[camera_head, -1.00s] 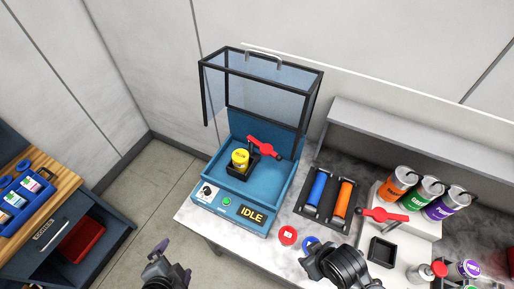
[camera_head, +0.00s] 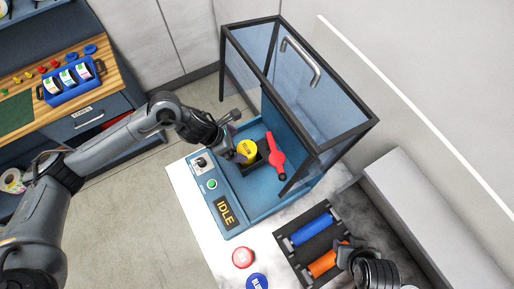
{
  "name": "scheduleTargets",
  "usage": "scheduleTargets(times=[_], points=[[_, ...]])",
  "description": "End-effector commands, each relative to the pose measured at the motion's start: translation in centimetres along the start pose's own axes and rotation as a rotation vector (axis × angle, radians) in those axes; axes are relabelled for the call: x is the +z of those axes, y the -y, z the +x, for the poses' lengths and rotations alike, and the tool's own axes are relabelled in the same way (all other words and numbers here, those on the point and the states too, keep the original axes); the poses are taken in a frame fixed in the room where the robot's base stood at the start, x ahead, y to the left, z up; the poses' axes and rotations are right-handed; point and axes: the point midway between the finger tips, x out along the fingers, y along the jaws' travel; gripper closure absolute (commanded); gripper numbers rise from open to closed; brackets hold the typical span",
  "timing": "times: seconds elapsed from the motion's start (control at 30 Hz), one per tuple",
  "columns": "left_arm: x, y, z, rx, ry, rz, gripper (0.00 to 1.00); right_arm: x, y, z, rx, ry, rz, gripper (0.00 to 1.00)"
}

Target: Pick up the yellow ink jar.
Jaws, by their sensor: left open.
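The yellow ink jar (camera_head: 247,149) sits in a small black holder (camera_head: 262,166) inside the blue machine (camera_head: 240,203), under its raised clear cover. My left gripper (camera_head: 238,137) is open at the left side of the jar, with its fingers close to it and partly hiding it. Whether a finger touches the jar cannot be told. A red lever-like part (camera_head: 277,156) lies just right of the jar. My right gripper (camera_head: 345,252) is at the lower right, over the roller tray, and its jaw opening is not clear.
The black-framed clear cover (camera_head: 330,100) stands over the back of the machine. An orange roller (camera_head: 323,263) and a blue roller (camera_head: 312,229) lie in a black tray.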

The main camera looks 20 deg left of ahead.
Motion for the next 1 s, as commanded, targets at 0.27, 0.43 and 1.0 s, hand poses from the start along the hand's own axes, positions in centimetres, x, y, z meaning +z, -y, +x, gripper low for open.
scheduleTargets(times=[0.27, 0.43, 1.0], points=[[0.0, 0.1, 3.6, -0.002, -0.001, -0.001, 0.0, 0.0, 0.2, -0.6, -0.007, 0.005, 0.005, 0.57], [0.0, 0.1, 4.4, 0.0, -0.001, -0.001, 0.0, -0.1, 0.2, -0.7, -0.007, 0.004, 0.005, 0.57], [-0.2, -0.1, 9.5, 0.0, 0.0, -0.002, 0.0, -0.7, -0.2, -2.6, 0.005, 0.002, -0.005, 0.57]])
